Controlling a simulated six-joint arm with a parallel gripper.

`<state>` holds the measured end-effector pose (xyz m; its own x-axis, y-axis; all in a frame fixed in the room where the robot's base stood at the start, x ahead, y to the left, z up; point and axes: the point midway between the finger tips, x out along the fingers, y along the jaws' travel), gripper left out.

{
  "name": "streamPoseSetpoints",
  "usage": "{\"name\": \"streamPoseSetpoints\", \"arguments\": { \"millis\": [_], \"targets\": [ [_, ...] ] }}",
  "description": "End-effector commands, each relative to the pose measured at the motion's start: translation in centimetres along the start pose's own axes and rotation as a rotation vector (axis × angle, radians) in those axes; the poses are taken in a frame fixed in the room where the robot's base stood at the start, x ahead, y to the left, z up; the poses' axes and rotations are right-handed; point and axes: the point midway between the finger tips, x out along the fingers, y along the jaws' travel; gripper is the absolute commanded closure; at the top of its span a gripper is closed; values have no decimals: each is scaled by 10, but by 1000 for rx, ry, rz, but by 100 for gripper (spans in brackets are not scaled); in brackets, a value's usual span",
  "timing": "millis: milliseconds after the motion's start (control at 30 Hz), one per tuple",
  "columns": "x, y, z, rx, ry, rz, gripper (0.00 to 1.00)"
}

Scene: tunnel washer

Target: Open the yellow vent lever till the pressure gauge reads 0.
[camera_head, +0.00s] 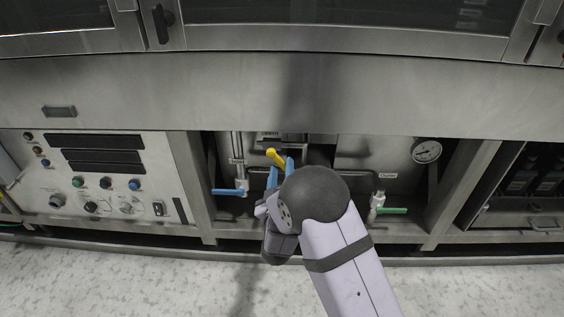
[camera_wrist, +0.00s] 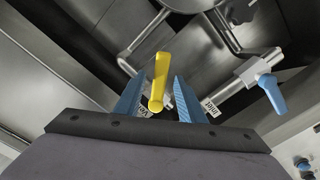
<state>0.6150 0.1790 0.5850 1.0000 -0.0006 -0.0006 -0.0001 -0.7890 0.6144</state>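The yellow vent lever (camera_head: 276,156) shows in the head view in the middle of the open bay, just above my gripper (camera_head: 280,176). The gripper is open, with a clear gap between the lever and the right finger. Contact with the left finger cannot be told. My arm hides part of the piping.
A blue lever (camera_head: 228,192) is at the left of the bay, and also at the right in the wrist view (camera_wrist: 271,92). A green lever (camera_head: 392,211) is at the lower right. A control panel (camera_head: 97,180) stands left. Pipes and bay frame surround my gripper.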

Motion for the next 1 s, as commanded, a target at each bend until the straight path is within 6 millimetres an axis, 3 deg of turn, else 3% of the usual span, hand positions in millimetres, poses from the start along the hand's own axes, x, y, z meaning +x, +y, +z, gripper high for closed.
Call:
{"name": "streamPoseSetpoints", "arguments": {
  "millis": [333, 367, 500, 633, 800, 1000],
  "targets": [
    [-6, 0, 0, 1, 2, 1, 64],
    [-6, 0, 0, 1, 2, 1, 66],
    [-6, 1, 0, -13, -6, -3, 100],
    [-9, 3, 7, -74, -39, -21, 100],
    [-22, 2, 28, -273, -103, -80, 100],
    [-43, -5, 25, -720, -11, -165, 100]
  ]
}}
